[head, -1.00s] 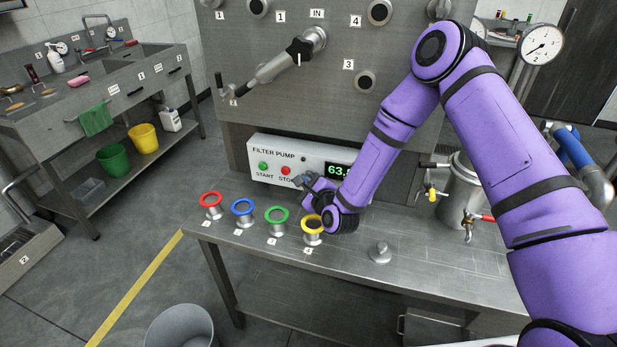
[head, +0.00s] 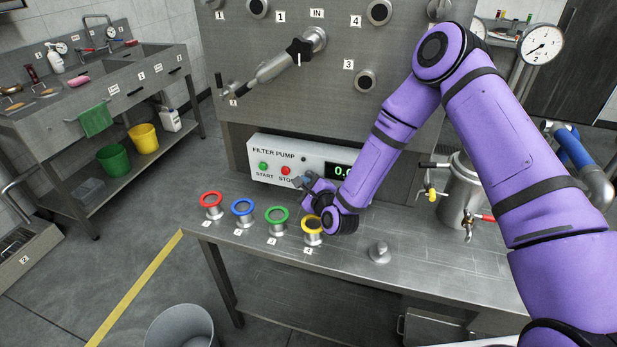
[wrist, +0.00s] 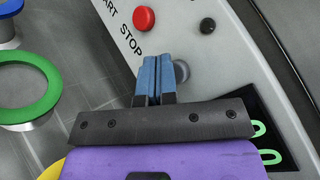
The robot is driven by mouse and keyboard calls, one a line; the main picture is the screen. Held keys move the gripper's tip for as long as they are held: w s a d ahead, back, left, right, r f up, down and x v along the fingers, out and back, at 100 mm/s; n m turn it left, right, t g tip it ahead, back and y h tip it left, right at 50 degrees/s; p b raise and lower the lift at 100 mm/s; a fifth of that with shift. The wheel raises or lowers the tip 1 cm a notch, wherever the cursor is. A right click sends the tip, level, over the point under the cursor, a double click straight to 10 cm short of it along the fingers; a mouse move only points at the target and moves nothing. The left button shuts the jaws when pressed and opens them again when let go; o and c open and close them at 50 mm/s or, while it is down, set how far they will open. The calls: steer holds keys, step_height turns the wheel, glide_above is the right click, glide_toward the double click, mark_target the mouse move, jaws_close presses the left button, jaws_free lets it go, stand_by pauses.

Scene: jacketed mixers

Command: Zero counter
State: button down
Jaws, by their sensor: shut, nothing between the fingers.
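The filter pump box (head: 262,152) is a white panel standing on the steel table. It has a green START button (head: 263,166), a red STOP button (head: 286,171) and a dark counter display (head: 342,171), which shows "0." with the rest hidden behind my arm. In the wrist view, green digits (wrist: 262,130) show in part past my gripper. My gripper (wrist: 158,60) is shut and empty, its blue fingertips together at the panel. A grey round button (wrist: 181,71) sits right beside the fingertips, partly covered by them; I cannot tell if they touch.
Red (head: 210,199), blue (head: 242,207), green (head: 277,215) and yellow (head: 312,224) ringed fittings stand on the table in front of the pump box. A small metal knob-like part (head: 380,251) stands to the right. A steel vessel (head: 457,195) with taps is farther right.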

steer(key=shift+s+a, duration=0.15)
steer(key=shift+s, duration=0.3)
steer(key=s, duration=0.1)
steer(key=s+a, duration=0.1)
steer(key=s, duration=0.2)
steer(key=shift+s+a, duration=0.35)
stand_by(0.7)
